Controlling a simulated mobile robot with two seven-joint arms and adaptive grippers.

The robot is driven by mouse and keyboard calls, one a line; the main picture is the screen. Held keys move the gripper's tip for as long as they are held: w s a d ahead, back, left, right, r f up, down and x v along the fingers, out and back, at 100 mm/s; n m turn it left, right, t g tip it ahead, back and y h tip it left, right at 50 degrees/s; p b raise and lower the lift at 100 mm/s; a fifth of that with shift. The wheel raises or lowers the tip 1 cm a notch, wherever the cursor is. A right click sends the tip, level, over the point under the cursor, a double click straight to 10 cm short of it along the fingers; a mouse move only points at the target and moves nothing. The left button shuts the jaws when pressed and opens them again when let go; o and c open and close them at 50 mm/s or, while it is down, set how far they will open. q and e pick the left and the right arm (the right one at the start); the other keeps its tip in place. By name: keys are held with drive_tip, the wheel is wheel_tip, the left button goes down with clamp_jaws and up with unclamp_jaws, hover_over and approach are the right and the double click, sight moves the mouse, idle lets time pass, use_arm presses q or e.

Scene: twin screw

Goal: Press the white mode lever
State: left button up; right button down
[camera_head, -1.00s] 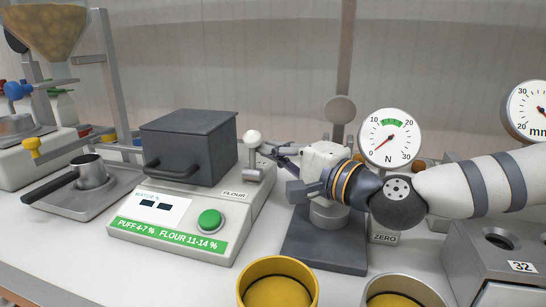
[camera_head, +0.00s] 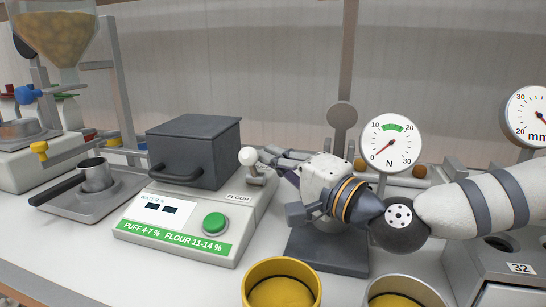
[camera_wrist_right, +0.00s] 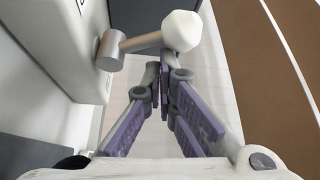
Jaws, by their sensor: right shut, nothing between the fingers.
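The white mode lever's round knob (camera_head: 248,156) stands on a short stem at the right side of the moisture meter (camera_head: 170,222), by the FLOUR label. The lever leans toward the front left. The wrist view shows its white faceted knob (camera_wrist_right: 181,31) and a grey stem running left to a round pivot (camera_wrist_right: 110,50). My right gripper (camera_head: 268,155) comes in from the right with its fingertips just behind and right of the knob. In the wrist view its fingers (camera_wrist_right: 163,72) are shut and empty, close below the knob; I cannot tell whether they touch. My left gripper is not in view.
A dark box with a handle (camera_head: 194,150) sits on the meter behind its green button (camera_head: 214,223). A force gauge (camera_head: 390,142) stands behind my right arm. Yellow cup (camera_head: 281,284) and another cup (camera_head: 405,290) stand in front. A metal pan (camera_head: 85,190) lies left.

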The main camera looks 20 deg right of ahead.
idle(0.5)
wheel_tip(320, 180, up, 10)
idle(0.4)
